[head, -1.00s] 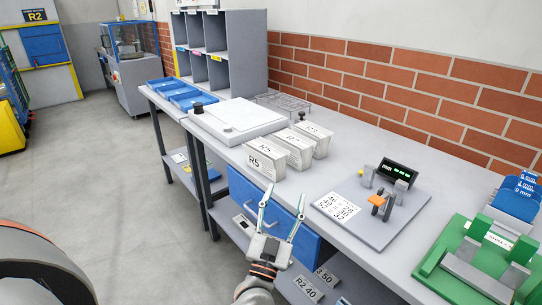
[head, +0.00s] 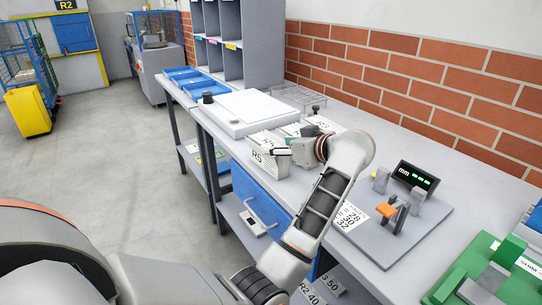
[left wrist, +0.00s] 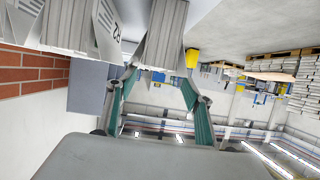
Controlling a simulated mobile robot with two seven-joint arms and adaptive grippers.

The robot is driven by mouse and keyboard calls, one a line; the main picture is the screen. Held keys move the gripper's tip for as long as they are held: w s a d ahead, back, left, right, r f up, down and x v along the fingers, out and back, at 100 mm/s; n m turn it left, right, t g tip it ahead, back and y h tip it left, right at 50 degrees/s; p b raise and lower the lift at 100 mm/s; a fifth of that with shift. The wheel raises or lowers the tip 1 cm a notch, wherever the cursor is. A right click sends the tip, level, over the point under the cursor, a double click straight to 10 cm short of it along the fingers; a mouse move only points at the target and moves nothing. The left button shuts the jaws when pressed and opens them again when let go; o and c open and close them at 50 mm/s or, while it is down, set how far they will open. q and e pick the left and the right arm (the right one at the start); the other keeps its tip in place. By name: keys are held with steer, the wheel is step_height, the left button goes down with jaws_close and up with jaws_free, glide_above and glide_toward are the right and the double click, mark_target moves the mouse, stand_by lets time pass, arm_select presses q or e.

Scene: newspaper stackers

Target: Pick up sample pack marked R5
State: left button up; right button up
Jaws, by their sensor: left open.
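The white sample pack marked R5 (head: 260,155) stands upright on the table in the head view, nearest of a short row. My left gripper (head: 277,147) is at the row, its fingers beside the top of the R5 pack, and its wrist partly hides the packs behind. In the left wrist view the left gripper (left wrist: 160,76) has its two green fingers wide apart. A grey-striped pack (left wrist: 165,35) shows just beyond them, between the tips. Contact cannot be told. My right gripper is not in view.
Another pack (head: 326,124) stands behind, close by. A white flat box (head: 245,110) is at left, a wire tray (head: 300,95) behind. A measuring stand (head: 385,225) with a display and a green fixture (head: 490,270) are at right.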

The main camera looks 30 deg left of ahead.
mark_target(269, 143)
arm_select(q)
steer(key=shift+x, duration=1.05)
steer(key=x, duration=0.1)
steer(key=b+x, duration=0.1)
steer(key=x, duration=0.1)
steer(key=b+x, duration=0.1)
steer(key=shift+w+f, duration=0.3)
steer(key=shift+w, duration=0.05)
steer(key=shift+w+a, duration=0.15)
steer(key=shift+a, duration=0.2)
steer(key=shift+r, duration=0.1)
jaws_close()
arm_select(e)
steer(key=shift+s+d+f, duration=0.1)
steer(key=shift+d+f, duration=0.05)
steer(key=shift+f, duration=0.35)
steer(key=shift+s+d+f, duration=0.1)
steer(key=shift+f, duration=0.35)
